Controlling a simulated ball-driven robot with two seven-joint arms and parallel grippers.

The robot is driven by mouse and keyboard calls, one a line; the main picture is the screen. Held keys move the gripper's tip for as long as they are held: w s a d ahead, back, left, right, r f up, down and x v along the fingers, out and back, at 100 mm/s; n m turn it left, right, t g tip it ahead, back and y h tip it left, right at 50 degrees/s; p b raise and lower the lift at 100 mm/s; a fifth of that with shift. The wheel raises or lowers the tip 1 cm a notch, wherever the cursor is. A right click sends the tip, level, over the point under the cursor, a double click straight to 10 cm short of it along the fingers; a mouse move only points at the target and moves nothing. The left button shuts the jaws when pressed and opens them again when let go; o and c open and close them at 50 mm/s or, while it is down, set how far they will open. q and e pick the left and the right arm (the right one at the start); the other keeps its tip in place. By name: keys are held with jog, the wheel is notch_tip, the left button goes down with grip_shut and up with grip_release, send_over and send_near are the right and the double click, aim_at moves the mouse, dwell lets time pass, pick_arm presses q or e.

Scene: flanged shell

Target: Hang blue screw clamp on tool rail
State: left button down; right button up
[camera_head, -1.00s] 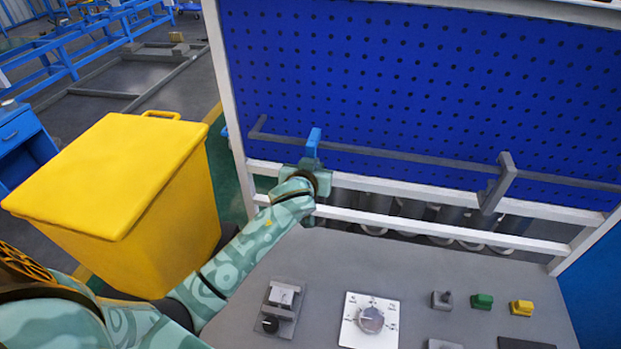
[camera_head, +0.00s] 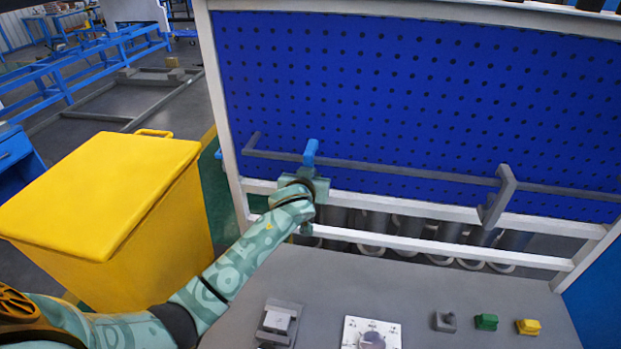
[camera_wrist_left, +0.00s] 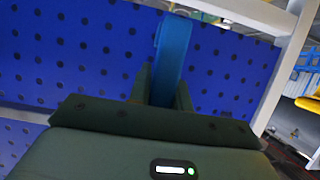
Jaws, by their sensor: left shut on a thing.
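The blue screw clamp (camera_head: 310,151) is held by my left gripper (camera_head: 308,175), which is shut on it. In the head view the clamp's upper end overlaps the left part of the grey tool rail (camera_head: 400,172) and leans slightly right. I cannot tell whether it touches the rail. In the left wrist view the blue clamp (camera_wrist_left: 172,55) stands up between the dark fingers of the left gripper (camera_wrist_left: 163,88), in front of the pegboard. The clamp's lower part is hidden by the gripper. My right gripper is not in view.
A grey clamp-like piece (camera_head: 497,195) sits on the rail at the right. The blue pegboard (camera_head: 400,80) stands behind the rail, with a white frame bar (camera_head: 400,203) below. A yellow bin (camera_head: 100,190) stands left. Small parts lie on the grey bench (camera_head: 400,285).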

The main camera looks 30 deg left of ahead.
pick_arm(q)
jog(key=c, duration=1.2)
grip_release()
jog(key=v, duration=1.6)
jog(key=shift+s+r+b, duration=0.15)
jog(key=shift+r+b, duration=0.05)
jog(key=shift+b, duration=0.15)
jog(key=shift+f, duration=0.1)
